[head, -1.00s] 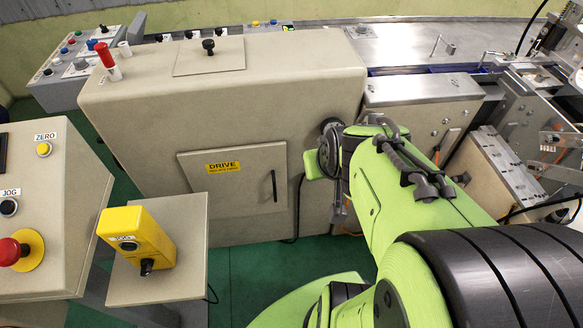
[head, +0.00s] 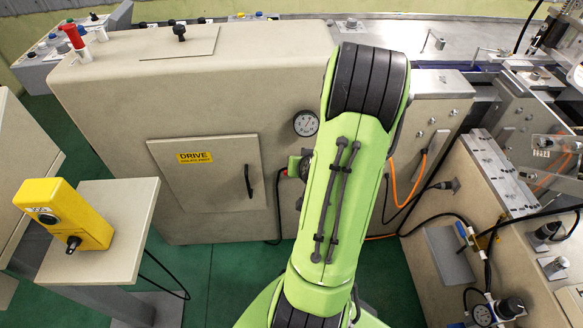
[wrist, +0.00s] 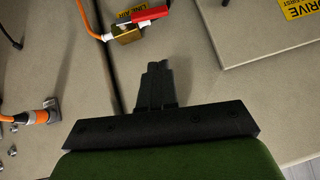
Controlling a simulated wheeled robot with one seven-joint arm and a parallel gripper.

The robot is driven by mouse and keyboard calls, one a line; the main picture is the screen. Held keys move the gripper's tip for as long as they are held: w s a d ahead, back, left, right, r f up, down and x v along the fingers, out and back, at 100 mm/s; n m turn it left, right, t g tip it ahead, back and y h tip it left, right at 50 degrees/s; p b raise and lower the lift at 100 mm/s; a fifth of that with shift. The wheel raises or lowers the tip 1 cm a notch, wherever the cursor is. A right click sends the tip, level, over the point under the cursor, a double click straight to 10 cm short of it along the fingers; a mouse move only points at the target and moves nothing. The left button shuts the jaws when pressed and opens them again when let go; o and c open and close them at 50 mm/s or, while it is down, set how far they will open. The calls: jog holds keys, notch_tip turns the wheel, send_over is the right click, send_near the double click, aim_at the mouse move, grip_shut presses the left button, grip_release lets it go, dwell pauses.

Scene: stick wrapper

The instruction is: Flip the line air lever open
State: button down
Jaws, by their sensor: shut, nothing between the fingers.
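The line air valve shows in the wrist view as a small brass body (wrist: 127,36) with an orange hose on its left side. Its red lever (wrist: 150,17) lies across the top right of the body, in front of a partly covered yellow LINE AIR label (wrist: 121,16). My gripper (wrist: 157,66) is shut and empty, its tips below and slightly right of the lever in that picture and apart from it. In the head view my green arm hides most of the gripper and the valve; a bit of red (head: 305,168) shows beside the arm.
The beige cabinet has a DRIVE door (head: 208,172) with a dark handle, left of my arm. Orange and black hoses (head: 396,182) hang to the right. A yellow pendant box (head: 65,212) stands on a table at left.

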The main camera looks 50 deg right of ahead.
jog(key=w+d+f, duration=0.3)
jog(key=w+f, duration=0.1)
jog(key=f, duration=0.6)
jog(key=shift+w+d+b, duration=0.4)
jog(key=shift+w+a+f+n+g+h+b, duration=0.15)
jog(key=shift+a+f+g+b, duration=0.1)
jog(key=shift+f+b, duration=0.35)
jog(key=shift+a+f+n+g+h+b, duration=0.15)
jog(key=shift+f+g+b, duration=0.15)
jog(key=shift+b, duration=0.5)
